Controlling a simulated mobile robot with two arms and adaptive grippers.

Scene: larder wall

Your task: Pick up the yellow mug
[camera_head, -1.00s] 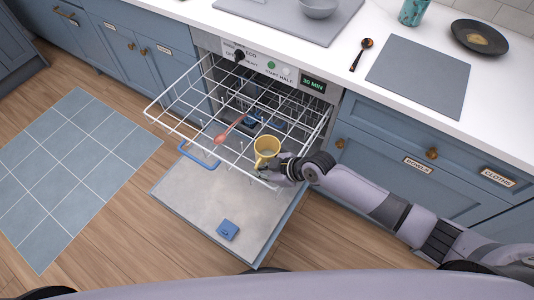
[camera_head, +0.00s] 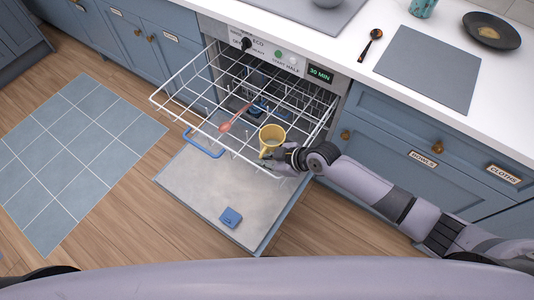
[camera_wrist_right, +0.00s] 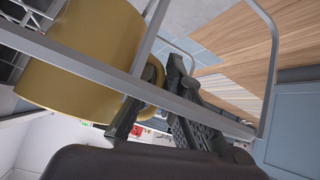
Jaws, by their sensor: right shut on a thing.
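The yellow mug (camera_head: 271,138) is in the pulled-out white dishwasher rack, near its front right part, with its opening facing up. It also shows large in the right wrist view (camera_wrist_right: 85,60), with its handle towards the fingers. My right gripper (camera_head: 277,157) is at the mug's near side, shut on it. In the wrist view its dark fingers (camera_wrist_right: 155,105) are at the mug's handle, and rack wires cross in front. How the fingertips meet the handle is partly hidden. My left gripper is not in view.
The wire rack (camera_head: 185,112) surrounds the mug with rails and tines. A pink-red utensil (camera_head: 233,119) lies in it. The open dishwasher door (camera_head: 195,190) is below, with a blue piece (camera_head: 231,217) on it. The counter (camera_head: 350,85) is behind.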

